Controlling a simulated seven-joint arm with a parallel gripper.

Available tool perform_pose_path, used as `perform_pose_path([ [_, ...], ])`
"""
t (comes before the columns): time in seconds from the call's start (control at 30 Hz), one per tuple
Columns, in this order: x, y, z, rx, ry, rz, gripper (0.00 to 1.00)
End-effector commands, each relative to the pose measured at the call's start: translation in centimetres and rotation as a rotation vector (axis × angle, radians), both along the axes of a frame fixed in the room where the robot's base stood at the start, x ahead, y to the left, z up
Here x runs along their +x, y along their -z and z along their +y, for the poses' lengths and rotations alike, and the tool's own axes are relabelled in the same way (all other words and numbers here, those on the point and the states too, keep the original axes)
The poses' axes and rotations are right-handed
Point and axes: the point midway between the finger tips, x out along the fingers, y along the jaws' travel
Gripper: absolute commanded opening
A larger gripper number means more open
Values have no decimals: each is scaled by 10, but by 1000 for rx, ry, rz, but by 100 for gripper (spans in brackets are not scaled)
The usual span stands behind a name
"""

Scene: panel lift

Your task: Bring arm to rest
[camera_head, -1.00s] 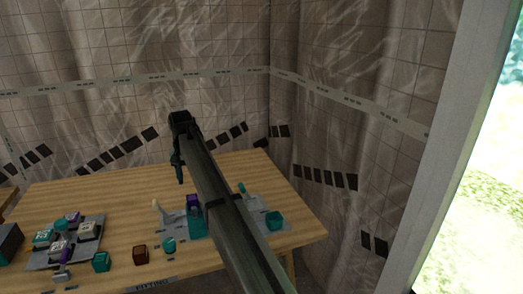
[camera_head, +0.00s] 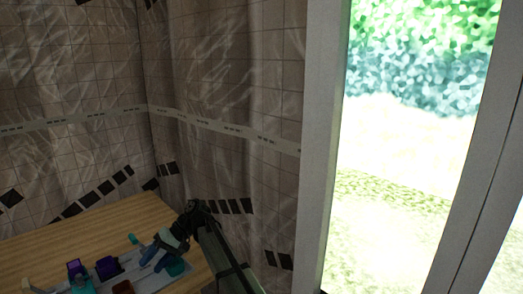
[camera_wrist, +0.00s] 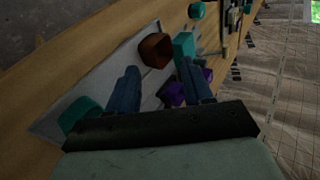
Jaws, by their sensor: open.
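My gripper (camera_head: 154,260) is at the lower middle of the head view, over the right end of the wooden table (camera_head: 95,222). Its two blue fingers also show in the wrist view (camera_wrist: 160,75), spread apart with nothing held between them. Beyond the fingers lies a light grey panel (camera_wrist: 105,72) on the table. A brown block (camera_wrist: 155,50) shows between and past the fingertips. A teal block (camera_wrist: 184,45) and a purple block (camera_wrist: 172,93) are near the right finger. Whether the fingers touch any of these cannot be told.
The tabletop's back part is bare. A tiled wall (camera_head: 215,80) stands behind and to the right, then a window frame (camera_head: 322,150).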

Motion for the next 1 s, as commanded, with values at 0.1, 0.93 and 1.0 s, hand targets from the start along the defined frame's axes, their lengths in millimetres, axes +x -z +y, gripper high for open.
perform_pose_path([
  [0.1, -4, 6, -42, 117, 46, 39, 51],
  [0.93, -64, 262, -243, -148, 364, 161, 51],
  [1.0, -77, 287, -259, -205, 379, 169, 51],
])
